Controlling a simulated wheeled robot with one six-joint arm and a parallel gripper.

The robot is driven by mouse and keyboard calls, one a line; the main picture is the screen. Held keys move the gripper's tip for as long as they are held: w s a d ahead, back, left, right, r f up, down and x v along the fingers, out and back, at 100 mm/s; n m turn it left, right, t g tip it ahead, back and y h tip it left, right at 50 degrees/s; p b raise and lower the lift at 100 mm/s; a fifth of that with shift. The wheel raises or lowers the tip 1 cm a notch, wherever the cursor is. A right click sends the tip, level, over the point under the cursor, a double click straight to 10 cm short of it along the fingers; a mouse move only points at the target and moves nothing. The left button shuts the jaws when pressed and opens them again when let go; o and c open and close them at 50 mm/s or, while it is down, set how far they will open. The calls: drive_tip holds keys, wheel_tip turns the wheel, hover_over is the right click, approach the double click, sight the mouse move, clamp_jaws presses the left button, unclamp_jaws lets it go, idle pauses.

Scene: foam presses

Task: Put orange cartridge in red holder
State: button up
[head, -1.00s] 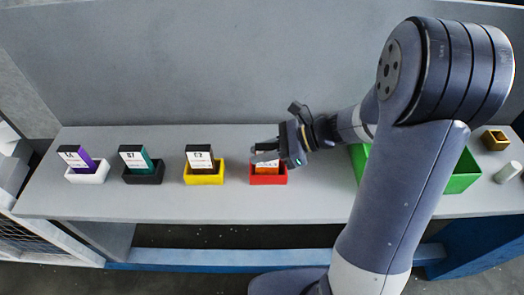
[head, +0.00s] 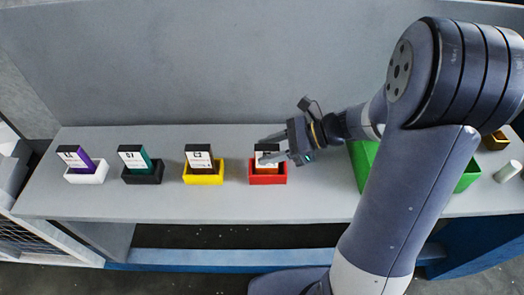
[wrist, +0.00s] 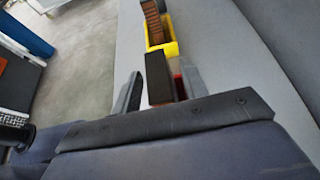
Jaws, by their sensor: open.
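The orange cartridge (head: 267,160) stands in the red holder (head: 268,179) on the bench, with its white label facing forward. My gripper (head: 273,151) is at the cartridge's upper right side, its fingers open and partly covering the label. In the wrist view the cartridge's dark top (wrist: 160,86) lies between my two spread fingers, with gaps on both sides. A bit of the red holder (wrist: 179,88) shows beside it. Whether a finger touches the cartridge cannot be told.
White (head: 87,177), black (head: 143,177) and yellow (head: 203,179) holders stand in a row to the left, each with a cartridge. A green bin (head: 362,163) is at right behind my arm. A brown box (head: 497,140) and a pale cylinder (head: 508,171) are farther right.

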drive_tip(key=v, duration=0.9)
drive_tip(key=shift+d+b, duration=0.3)
drive_tip(key=shift+d, duration=0.1)
drive_tip(key=shift+r, duration=0.15)
drive_tip(key=shift+c, duration=0.5)
drive_tip(key=shift+a, duration=0.2)
